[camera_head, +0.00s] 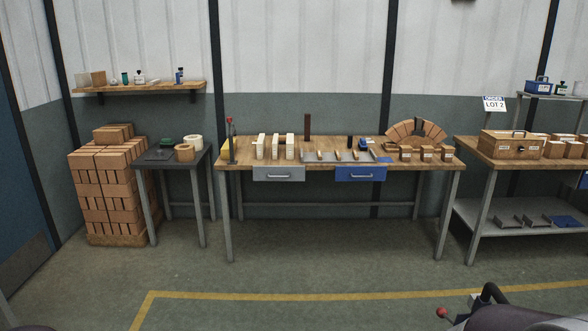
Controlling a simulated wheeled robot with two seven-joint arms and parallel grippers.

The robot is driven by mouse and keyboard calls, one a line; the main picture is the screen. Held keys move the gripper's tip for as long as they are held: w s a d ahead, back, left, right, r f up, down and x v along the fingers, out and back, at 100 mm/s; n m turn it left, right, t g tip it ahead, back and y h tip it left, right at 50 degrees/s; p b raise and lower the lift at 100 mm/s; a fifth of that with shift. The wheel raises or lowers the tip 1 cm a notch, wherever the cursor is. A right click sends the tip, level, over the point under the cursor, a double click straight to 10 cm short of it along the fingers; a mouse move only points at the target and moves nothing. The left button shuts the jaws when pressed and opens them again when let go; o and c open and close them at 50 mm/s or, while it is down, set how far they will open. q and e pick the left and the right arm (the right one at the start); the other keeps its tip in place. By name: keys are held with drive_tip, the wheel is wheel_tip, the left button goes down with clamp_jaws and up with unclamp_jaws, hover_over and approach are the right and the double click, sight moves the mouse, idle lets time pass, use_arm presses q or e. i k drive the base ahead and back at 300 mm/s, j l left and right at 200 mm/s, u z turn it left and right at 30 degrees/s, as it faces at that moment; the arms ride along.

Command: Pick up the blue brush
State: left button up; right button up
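A small blue item (363,144), which may be the blue brush, stands toward the right end of the central workbench (435,160). It is too small for me to make out bristles or a handle. A dark upright item (350,142) is just to its left. Neither of my grippers is in view, and nothing is seen touching the blue item.
The workbench has a grey drawer (279,174) and a blue drawer (361,174). A brick arch (416,132) stands behind several bricks. A brick stack (104,190) and dark side table (155,157) are left. The floor (320,270) before the bench is open.

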sight(363, 146)
drive_tip(key=i+z, duration=0.1)
drive_tip(key=i, duration=0.4)
drive_tip(key=i+z, duration=0.15)
drive_tip(key=i, duration=0.4)
drive_tip(key=i+z, duration=0.1)
drive_tip(key=i, duration=0.4)
drive_tip(key=i+j+z, duration=0.1)
drive_tip(key=i, duration=0.4)
drive_tip(key=i+j+z, duration=0.1)
drive_tip(key=i, duration=0.4)
drive_tip(key=i+j+z, duration=0.15)
drive_tip(key=i, duration=0.35)
drive_tip(key=j, duration=0.1)
